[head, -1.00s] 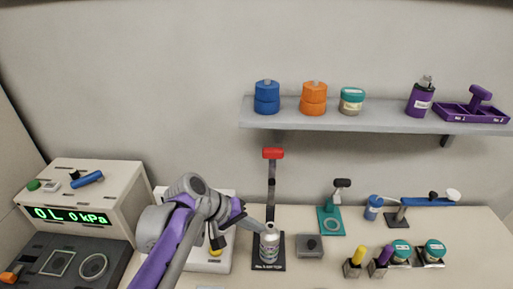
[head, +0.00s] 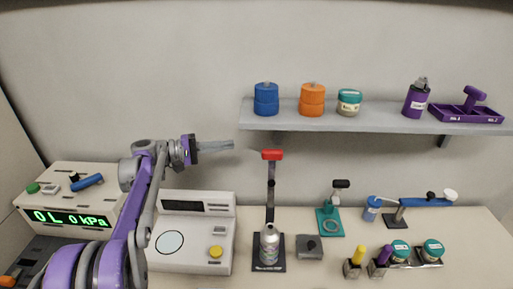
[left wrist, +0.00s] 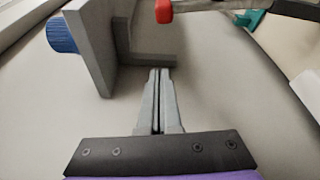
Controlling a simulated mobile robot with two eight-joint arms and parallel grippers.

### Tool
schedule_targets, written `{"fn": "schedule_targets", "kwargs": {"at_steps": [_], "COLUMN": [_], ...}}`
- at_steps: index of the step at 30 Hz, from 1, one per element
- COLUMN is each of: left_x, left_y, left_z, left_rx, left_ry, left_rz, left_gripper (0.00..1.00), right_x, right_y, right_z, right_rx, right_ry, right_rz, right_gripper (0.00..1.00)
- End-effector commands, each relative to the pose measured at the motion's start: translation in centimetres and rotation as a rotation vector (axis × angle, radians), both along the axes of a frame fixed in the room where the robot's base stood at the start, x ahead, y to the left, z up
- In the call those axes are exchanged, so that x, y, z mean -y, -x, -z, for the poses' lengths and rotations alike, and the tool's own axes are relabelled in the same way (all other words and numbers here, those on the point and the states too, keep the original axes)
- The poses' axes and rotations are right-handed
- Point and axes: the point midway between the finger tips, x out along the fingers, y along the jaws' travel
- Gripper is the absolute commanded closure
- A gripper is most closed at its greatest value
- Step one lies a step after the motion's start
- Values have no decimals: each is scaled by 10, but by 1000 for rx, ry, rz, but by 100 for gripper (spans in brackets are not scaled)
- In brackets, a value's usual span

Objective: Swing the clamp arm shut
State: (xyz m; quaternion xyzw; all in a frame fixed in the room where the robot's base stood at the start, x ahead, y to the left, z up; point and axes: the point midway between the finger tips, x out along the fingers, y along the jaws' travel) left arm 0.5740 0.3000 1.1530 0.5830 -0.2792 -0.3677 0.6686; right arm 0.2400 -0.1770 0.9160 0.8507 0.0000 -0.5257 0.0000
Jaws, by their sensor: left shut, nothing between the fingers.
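An upright dark clamp arm (head: 270,192) with a red grip (head: 272,155) at its top rises from a black base plate (head: 268,267). A silver bottle (head: 269,244) stands upright on that plate, in front of the arm. My left gripper (head: 231,145) is shut and empty, pointing right, with its tips left of the red grip and apart from it. In the left wrist view the closed fingers (left wrist: 158,75) point toward the top of the frame, and the red grip (left wrist: 164,11) shows beyond the tips. My right gripper is not in view.
A grey wall shelf (head: 370,119) holding jars and a purple tray (head: 466,113) sits above and right of my gripper. A white instrument (head: 195,258) stands left of the clamp. A grey block (head: 309,247) and a teal stand (head: 330,222) are to its right.

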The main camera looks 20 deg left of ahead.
Motion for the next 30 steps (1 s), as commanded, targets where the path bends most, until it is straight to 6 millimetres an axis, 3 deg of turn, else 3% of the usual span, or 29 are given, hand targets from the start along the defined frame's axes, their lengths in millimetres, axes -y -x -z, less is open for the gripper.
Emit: {"fn": "schedule_targets", "kwargs": {"at_steps": [10,23,30], "left_x": [15,88,92], "left_y": [-9,-60,-26], "left_z": [1,5,-1], "left_rx": [0,0,0], "left_ry": [0,-2,-2], "left_rz": [2,3,0], "left_gripper": [100,100,100], "right_x": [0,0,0], "right_y": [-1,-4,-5], "right_z": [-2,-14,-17], "right_rx": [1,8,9], "right_ry": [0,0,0], "right_rz": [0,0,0], "right_gripper": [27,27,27]}}
